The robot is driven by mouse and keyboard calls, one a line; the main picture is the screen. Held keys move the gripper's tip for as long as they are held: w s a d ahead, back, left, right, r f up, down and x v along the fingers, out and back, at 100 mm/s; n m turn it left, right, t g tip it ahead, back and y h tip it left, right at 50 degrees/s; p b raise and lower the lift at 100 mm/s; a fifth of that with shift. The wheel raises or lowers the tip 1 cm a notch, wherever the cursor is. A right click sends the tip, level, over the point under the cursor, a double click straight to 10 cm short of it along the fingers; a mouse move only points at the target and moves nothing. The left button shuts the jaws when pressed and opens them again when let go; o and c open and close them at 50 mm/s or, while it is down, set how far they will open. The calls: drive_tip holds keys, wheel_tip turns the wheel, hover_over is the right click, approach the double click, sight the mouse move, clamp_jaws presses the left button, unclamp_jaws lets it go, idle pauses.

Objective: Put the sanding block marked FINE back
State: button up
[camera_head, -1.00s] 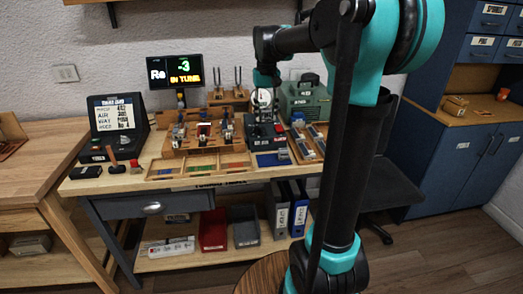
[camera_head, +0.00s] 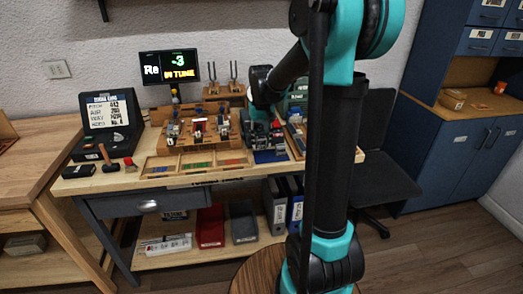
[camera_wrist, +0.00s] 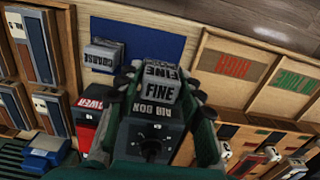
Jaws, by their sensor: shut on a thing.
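The grey sanding block marked FINE (camera_wrist: 158,88) is between the fingers of my gripper (camera_wrist: 162,92) in the wrist view. My gripper is shut on it, with the lettering facing the camera. A dark blue mat (camera_wrist: 160,45) lies just beyond the block on the bench. A second grey block (camera_wrist: 104,54), its upside-down word seemingly COARSE, sits on the mat's left part. The mat's middle and right are bare. In the head view, my gripper is over the black box behind the blue mat (camera_head: 268,157); the held block is not clear there.
A black box marked AIR BOX (camera_wrist: 148,140) with a knob is close under my gripper. A red POWER piece (camera_wrist: 88,112) stands left of it. Wooden compartments with coloured strips (camera_wrist: 233,67) lie right of the mat. A wooden rack (camera_head: 200,131) stands on the bench.

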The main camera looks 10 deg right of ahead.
sight(262, 145)
drive_tip(key=shift+f, duration=2.05)
drive_tip(key=shift+f, duration=0.1)
drive_tip(key=o, duration=1.1)
wheel_tip(262, 145, up, 12)
drive_tip(key=shift+f, duration=0.1)
drive_tip(key=s+d+f+t, duration=0.2)
drive_tip(key=s+f, duration=0.6)
drive_tip(key=s, duration=0.3)
drive_tip(key=s+d+f+t, duration=0.2)
drive_tip(key=s+f, duration=0.6)
drive_tip(key=s, duration=0.3)
drive_tip(key=shift+f, duration=0.2)
